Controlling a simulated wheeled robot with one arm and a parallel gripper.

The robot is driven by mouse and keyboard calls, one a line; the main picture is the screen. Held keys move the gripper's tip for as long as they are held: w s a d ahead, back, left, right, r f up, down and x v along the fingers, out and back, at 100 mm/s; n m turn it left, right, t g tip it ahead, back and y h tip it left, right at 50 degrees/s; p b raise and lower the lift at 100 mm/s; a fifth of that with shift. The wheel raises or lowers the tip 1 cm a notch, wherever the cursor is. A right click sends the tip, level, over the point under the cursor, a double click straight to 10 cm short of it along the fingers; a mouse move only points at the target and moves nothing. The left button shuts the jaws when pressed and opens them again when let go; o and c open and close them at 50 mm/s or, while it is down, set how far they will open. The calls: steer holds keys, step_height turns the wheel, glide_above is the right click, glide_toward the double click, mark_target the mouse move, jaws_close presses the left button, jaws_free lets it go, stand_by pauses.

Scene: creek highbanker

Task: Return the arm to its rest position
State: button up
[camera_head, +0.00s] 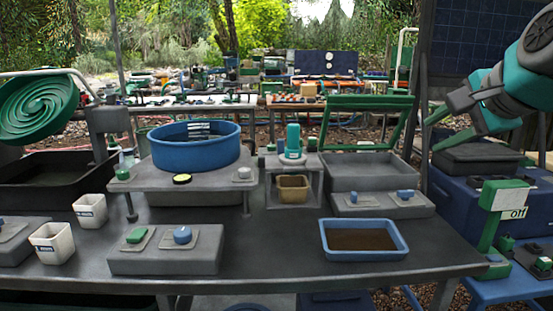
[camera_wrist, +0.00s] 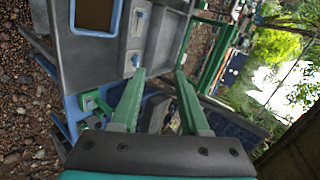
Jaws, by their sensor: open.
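My gripper (camera_head: 434,133) is at the upper right in the head view, raised above the right end of the bench. Its two green fingers are spread apart with nothing between them. In the wrist view my gripper (camera_wrist: 160,80) shows the same open fingers, pointing away from the camera over the bench edge and the ground. The wrist view is turned on its side. The arm comes in from the right edge of the head view, and most of it is out of sight.
The grey bench (camera_head: 280,240) holds a blue round tub (camera_head: 195,155), a blue tray of brown material (camera_head: 364,240), white cups (camera_head: 52,244) and control boxes with knobs.

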steer(key=s+a+f+n+g, duration=0.3)
steer(key=s+a+f+n, duration=0.15)
steer(key=f, duration=0.75)
steer(key=s+a+f+n+g, duration=0.4)
steer(key=a+f, duration=0.2)
steer(key=f, duration=0.5)
steer(key=s+a+f+n+g+h, duration=0.1)
steer(key=s+f+n+g, duration=0.4)
steer(key=s+f, duration=1.1)
steer(key=shift+s+a+n+g, duration=0.3)
steer(key=shift+s+n, duration=0.55)
steer(key=shift+n, duration=0.2)
